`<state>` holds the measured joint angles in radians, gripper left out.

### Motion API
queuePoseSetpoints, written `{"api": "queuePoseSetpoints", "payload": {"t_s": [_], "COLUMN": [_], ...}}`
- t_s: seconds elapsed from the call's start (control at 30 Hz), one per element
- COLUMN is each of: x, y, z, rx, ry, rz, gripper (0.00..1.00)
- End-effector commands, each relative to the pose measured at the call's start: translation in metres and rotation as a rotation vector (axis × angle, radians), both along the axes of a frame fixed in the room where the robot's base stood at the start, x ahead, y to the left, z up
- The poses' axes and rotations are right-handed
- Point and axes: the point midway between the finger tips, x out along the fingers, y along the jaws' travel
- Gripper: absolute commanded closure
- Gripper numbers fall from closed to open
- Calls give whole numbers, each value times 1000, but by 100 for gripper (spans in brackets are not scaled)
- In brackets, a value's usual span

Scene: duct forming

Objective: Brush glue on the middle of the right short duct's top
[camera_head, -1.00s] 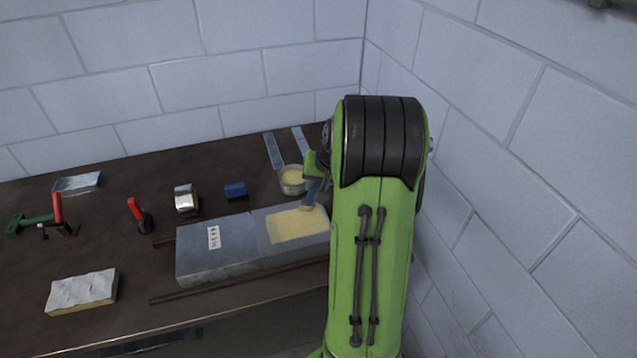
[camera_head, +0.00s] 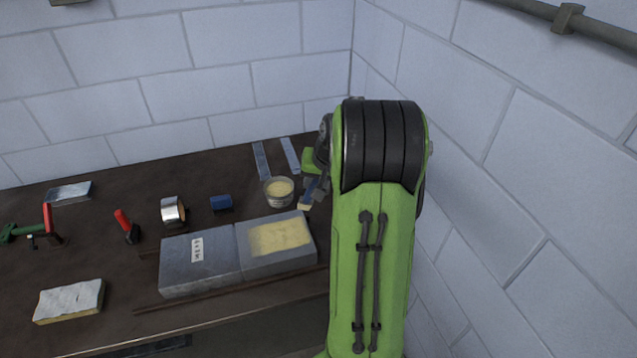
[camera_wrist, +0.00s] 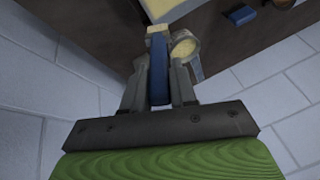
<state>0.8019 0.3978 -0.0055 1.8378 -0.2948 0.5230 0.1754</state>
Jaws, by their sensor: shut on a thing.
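The right short duct (camera_head: 300,257) is a grey box on the bench, set end to end with the left duct (camera_head: 200,272), which bears a white label. A pale yellow glue patch (camera_head: 280,236) covers much of the middle of the right duct's top. My gripper (camera_head: 314,186) is at the duct's far right, partly hidden by my arm. In the wrist view my gripper (camera_wrist: 158,85) is shut on a blue-handled brush (camera_wrist: 158,65) with a pale tip. The brush (camera_head: 306,198) is held apart from the duct top, beside the glue pot (camera_head: 279,192).
Two metal strips (camera_head: 261,160) lie behind the pot. A blue block (camera_head: 221,202), a tape roll (camera_head: 173,210), red-handled tools (camera_head: 126,226) and a white-topped block (camera_head: 70,301) lie to the left. Walls stand close behind and at right.

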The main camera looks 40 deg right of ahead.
Motion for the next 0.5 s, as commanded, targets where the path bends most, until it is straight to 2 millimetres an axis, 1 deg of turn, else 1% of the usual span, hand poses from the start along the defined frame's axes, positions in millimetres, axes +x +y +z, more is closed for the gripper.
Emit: {"api": "queuePoseSetpoints", "payload": {"t_s": [0.03, 0.2, 0.33, 0.5], "x": [1, 4, 5, 6], "y": [1, 4, 6, 7], "z": [9, 24, 32, 36], "rx": [-1, -1, -1, 0], "ry": [-1, -1, 0, 0], "rz": [1, 2, 3, 4], "gripper": [100, 100, 100, 100]}}
